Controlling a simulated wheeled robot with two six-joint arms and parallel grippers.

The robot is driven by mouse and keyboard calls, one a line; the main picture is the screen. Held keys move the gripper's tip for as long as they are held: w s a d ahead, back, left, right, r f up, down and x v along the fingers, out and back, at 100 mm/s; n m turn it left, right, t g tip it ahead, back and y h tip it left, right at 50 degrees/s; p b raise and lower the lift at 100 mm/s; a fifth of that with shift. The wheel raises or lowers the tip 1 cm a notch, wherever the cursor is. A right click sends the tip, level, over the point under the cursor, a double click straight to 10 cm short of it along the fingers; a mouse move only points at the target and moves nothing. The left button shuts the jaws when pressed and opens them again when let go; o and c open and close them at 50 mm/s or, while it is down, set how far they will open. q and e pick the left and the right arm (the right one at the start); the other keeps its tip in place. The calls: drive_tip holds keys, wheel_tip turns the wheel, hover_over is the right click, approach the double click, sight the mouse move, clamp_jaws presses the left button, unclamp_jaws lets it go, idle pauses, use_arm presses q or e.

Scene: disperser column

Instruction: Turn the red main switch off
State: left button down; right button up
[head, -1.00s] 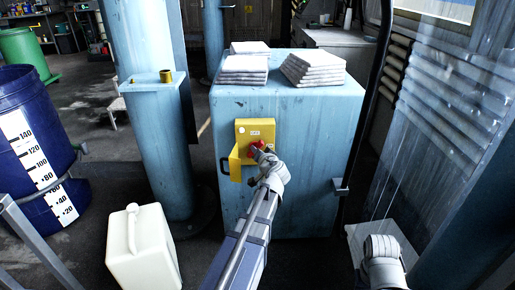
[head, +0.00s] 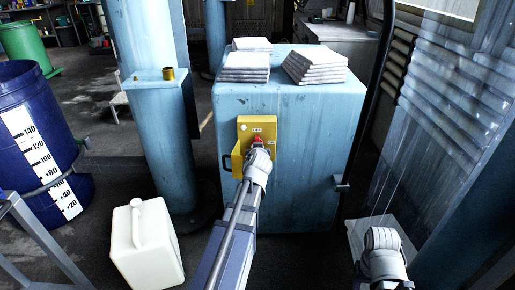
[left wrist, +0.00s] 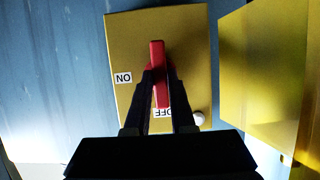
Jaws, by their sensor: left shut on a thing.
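The red switch handle (head: 257,140) is on a yellow switch box (head: 271,128) on the front of the blue cabinet. In the left wrist view the handle (left wrist: 157,60) runs nearly upright across the plate. Its lower end in that view is at the partly covered OFF label (left wrist: 164,112), and the ON label (left wrist: 123,78) is off to its left. My left gripper (left wrist: 161,85) is shut on the handle, one dark finger on each side. My right arm's end shows at the lower right of the head view; its fingers are out of sight.
The yellow cover (head: 237,160) of the box stands open at its left side. The blue cabinet (head: 310,150) carries stacks of white cloths (head: 314,68). A white canister (head: 150,245) and a blue barrel (head: 28,110) are to the left.

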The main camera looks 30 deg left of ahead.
idle(0.5)
use_arm(q)
drive_tip(key=c, duration=0.8)
unclamp_jaws()
drive_tip(key=shift+o, duration=0.2)
drive_tip(key=shift+s, duration=0.1)
drive_tip(key=p+v, duration=0.3)
drive_tip(key=v, duration=0.4)
drive_tip(key=shift+s+r, duration=0.2)
drive_tip(key=shift+s, duration=0.05)
drive_tip(key=shift+d, duration=0.15)
drive_tip(key=s+d+r+m+g+h+p, duration=0.2)
drive_tip(key=s+d+r+g+p, duration=0.1)
drive_tip(key=d+p, duration=0.55)
drive_tip(key=s+d+r+m+g+h+p, duration=0.2)
drive_tip(key=s+d+r+g+p, duration=0.1)
drive_tip(key=d+p, duration=0.55)
drive_tip(key=s+d+r+m+g+h+p, duration=0.1)
drive_tip(key=s+d+r+m+g+p, duration=0.2)
drive_tip(key=s+d, duration=0.4)
drive_tip(key=s+d+r+m+g+h+p, duration=0.1)
drive_tip(key=s+d+r+m+g+p, duration=0.1)
drive_tip(key=s+d+p, duration=0.3)
drive_tip(key=s+d+r+m, duration=0.1)
drive_tip(key=s+d, duration=0.1)
drive_tip(key=d, duration=0.2)
drive_tip(key=shift+s+g+p, duration=0.2)
drive_tip(key=shift+g+p, duration=0.15)
drive_tip(key=shift+g, duration=0.05)
